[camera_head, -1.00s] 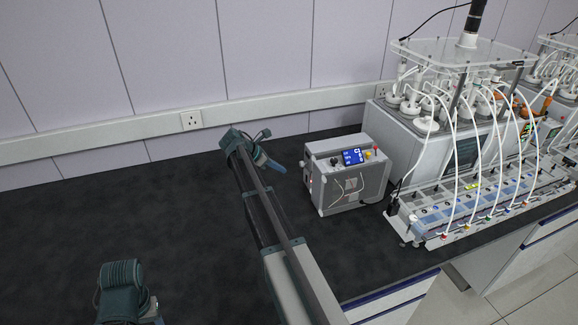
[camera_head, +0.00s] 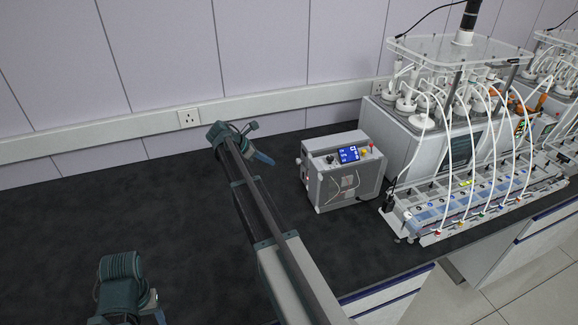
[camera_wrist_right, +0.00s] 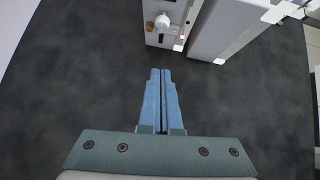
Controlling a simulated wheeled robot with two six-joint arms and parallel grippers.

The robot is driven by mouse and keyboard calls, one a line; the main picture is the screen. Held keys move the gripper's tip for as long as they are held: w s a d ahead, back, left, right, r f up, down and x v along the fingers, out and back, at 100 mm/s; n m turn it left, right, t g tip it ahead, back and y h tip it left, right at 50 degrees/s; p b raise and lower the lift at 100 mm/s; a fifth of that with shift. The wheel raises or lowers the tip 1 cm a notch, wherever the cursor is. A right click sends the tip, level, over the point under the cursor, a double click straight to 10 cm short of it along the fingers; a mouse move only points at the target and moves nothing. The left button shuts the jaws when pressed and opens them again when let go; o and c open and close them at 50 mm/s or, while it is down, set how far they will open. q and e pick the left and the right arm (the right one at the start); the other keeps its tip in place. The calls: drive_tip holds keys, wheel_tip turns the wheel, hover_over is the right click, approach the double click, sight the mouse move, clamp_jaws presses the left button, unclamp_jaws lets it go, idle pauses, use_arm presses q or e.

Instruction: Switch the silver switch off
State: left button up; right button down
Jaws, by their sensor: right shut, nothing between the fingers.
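A grey control box (camera_head: 342,173) stands on the dark bench in the head view, with a blue display, a dark knob and small yellow and red parts on top. Its edge (camera_wrist_right: 150,38) shows at the top of the right wrist view, with a pale, silver-white knob-like part (camera_wrist_right: 163,21). I cannot tell for sure whether this is the silver switch. My right gripper (camera_head: 264,159) is left of the box, apart from it. In the wrist view its blue fingers (camera_wrist_right: 157,72) are together and empty. Only a bit of my left gripper (camera_head: 160,317) shows at the lower left.
The reactor unit (camera_head: 440,130), with white tubes and a long row of controls (camera_head: 470,208) in front, stands right of the box. A wall socket (camera_head: 189,118) is on the rail behind. The dark bench (camera_head: 60,225) on the left is clear.

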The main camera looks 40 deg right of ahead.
sight(302, 169)
use_arm(q)
drive_tip(key=shift+a+f, duration=0.1)
use_arm(e)
drive_tip(key=shift+s, duration=0.1)
use_arm(q)
wheel_tip(302, 169, down, 7)
drive_tip(key=b, duration=0.7)
drive_tip(key=shift+f+b, duration=0.2)
drive_tip(key=shift+b, duration=0.1)
use_arm(e)
drive_tip(key=x, duration=1)
drive_tip(key=shift+f, duration=0.25)
use_arm(q)
drive_tip(key=shift+r+p, duration=0.3)
use_arm(e)
drive_tip(key=shift+s+d+r, duration=0.15)
drive_tip(key=shift+d, duration=0.8)
drive_tip(key=shift+s+d+r, duration=0.15)
drive_tip(key=shift+d, duration=0.85)
drive_tip(key=shift+d, duration=0.1)
drive_tip(key=shift+d, duration=0.2)
